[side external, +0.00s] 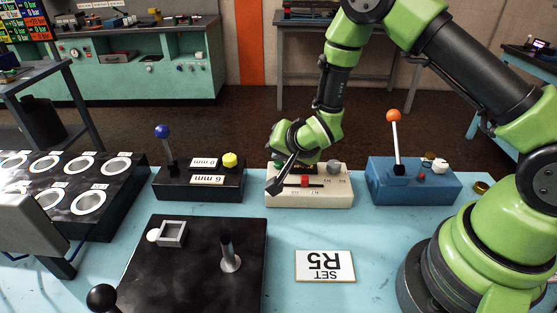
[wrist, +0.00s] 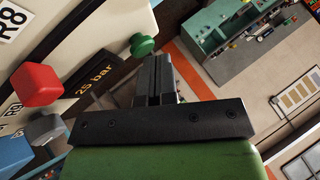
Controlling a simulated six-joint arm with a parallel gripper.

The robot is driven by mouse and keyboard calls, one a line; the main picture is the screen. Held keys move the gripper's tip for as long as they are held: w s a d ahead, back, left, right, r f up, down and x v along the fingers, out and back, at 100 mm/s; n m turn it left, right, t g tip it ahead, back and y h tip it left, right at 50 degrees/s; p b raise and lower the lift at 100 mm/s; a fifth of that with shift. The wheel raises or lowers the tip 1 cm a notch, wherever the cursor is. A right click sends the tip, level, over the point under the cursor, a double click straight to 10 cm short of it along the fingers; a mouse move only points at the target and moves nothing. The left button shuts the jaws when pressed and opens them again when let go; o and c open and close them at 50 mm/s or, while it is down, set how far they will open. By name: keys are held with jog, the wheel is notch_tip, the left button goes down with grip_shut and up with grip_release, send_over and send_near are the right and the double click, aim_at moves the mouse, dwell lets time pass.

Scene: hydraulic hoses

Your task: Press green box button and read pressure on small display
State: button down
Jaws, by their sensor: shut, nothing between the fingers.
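A cream box (side external: 330,197) stands mid-table in the side view, with a red knob (side external: 304,181) and a grey knob (side external: 333,167) on top. In the wrist view, its face (wrist: 95,30) carries a round green button (wrist: 143,45) and a small dark display (wrist: 97,78) with yellow text that reads "25 bar". My gripper (side external: 271,189) is shut and empty at the box's left end. In the wrist view, my fingertips (wrist: 152,62) are right beside the green button; I cannot tell whether they touch it.
A black box (side external: 200,185) with a blue-topped lever and yellow button stands left. A blue box (side external: 412,183) with an orange-topped lever stands right. In front are a black panel (side external: 195,265) with a post and a "SET R5" card (side external: 325,266). A black rack (side external: 60,205) stands far left.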

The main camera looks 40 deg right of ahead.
dwell(0.4)
jog(key=shift+r, duration=0.85)
jog(key=shift+r, duration=2.55)
notch_tip(320, 180, up, 8)
jog(key=r+n+y, duration=0.1)
send_over(289, 176)
jog(key=s+a+r+n+g+y, duration=0.1)
jog(key=s+r+n, duration=0.2)
jog(key=s, duration=0.8)
jog(key=s+r+n+y, duration=0.1)
jog(key=s+r+n, duration=0.1)
jog(key=s+r, duration=0.4)
jog(key=s, duration=0.4)
jog(key=shift+s+a+r+n+g, duration=0.2)
jog(key=shift+s+a+n+g, duration=0.15)
jog(key=shift+a+n+g, duration=0.05)
